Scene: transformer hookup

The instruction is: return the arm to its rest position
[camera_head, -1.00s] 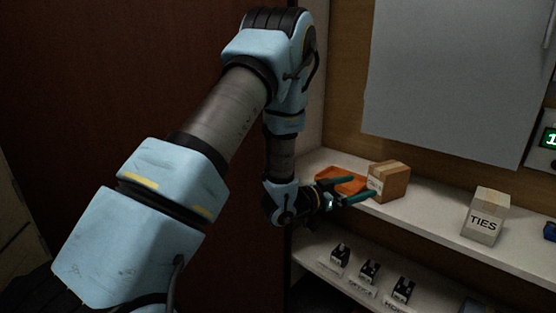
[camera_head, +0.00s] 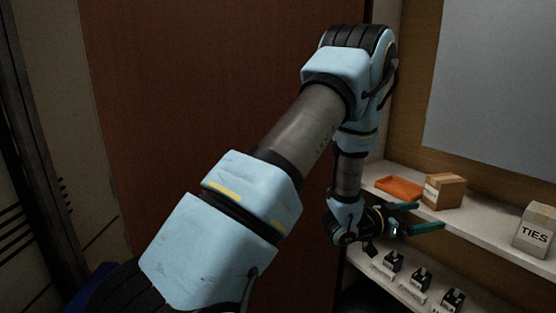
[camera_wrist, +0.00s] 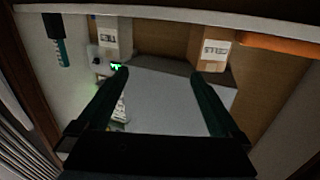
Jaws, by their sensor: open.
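My arm fills the middle of the head view, bent at the elbow with the forearm hanging down. My gripper (camera_head: 424,216) is at its lower end, near the front edge of the upper shelf (camera_head: 478,224), pointing right. Its two dark green fingers are apart with nothing between them. In the wrist view my gripper (camera_wrist: 160,78) also shows open and empty, its fingers spread in front of a grey panel (camera_wrist: 165,98).
On the upper shelf are an orange tray (camera_head: 399,187), a cardboard box (camera_head: 443,191) and a box marked TIES (camera_head: 535,229). Several small black devices (camera_head: 421,279) stand on the lower shelf. A brown door or panel (camera_head: 200,90) is behind my arm.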

